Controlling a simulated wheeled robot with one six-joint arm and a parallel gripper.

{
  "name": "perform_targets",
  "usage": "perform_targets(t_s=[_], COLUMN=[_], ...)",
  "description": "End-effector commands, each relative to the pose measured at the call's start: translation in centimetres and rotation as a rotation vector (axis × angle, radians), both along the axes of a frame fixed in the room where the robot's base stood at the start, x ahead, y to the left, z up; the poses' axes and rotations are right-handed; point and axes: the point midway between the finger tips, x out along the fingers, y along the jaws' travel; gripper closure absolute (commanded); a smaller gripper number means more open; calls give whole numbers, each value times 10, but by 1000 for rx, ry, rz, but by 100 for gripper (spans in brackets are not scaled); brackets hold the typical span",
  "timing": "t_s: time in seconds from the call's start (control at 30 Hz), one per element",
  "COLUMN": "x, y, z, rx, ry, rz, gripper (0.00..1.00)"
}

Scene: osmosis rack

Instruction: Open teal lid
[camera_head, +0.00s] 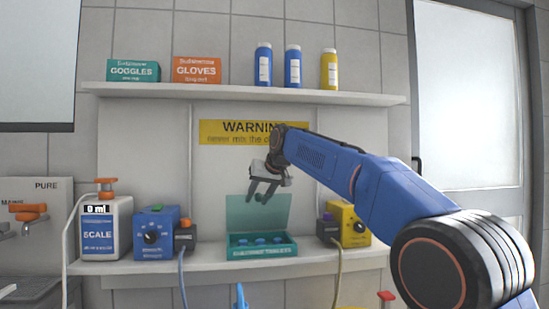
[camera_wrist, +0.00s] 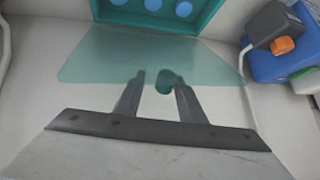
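The teal box (camera_head: 262,250) sits on the lower counter in the head view, with several blue round items inside. Its translucent teal lid (camera_head: 257,212) stands raised behind the box, open. In the wrist view the lid (camera_wrist: 105,62) spreads below the box's edge (camera_wrist: 200,24). A small dark teal knob (camera_wrist: 165,82) on the lid shows between my fingertips. My gripper (camera_head: 261,195) is in front of the upper part of the lid, fingers pointing down. Its fingers (camera_wrist: 160,82) are apart in the wrist view; whether either touches the knob I cannot tell.
A blue device (camera_head: 155,234) and a scale container (camera_head: 105,230) stand left of the box. A yellow device (camera_head: 346,223) stands to its right. The upper shelf (camera_head: 240,94) holds boxes and bottles above my gripper. Hoses hang at the counter's front.

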Motion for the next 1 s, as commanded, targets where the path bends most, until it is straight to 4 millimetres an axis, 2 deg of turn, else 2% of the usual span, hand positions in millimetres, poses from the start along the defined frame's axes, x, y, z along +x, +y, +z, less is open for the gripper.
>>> perform_targets(t_s=[1.0], x=[-22], y=[-22], z=[49], rx=[0], ry=[-1], rz=[0], gripper=[64])
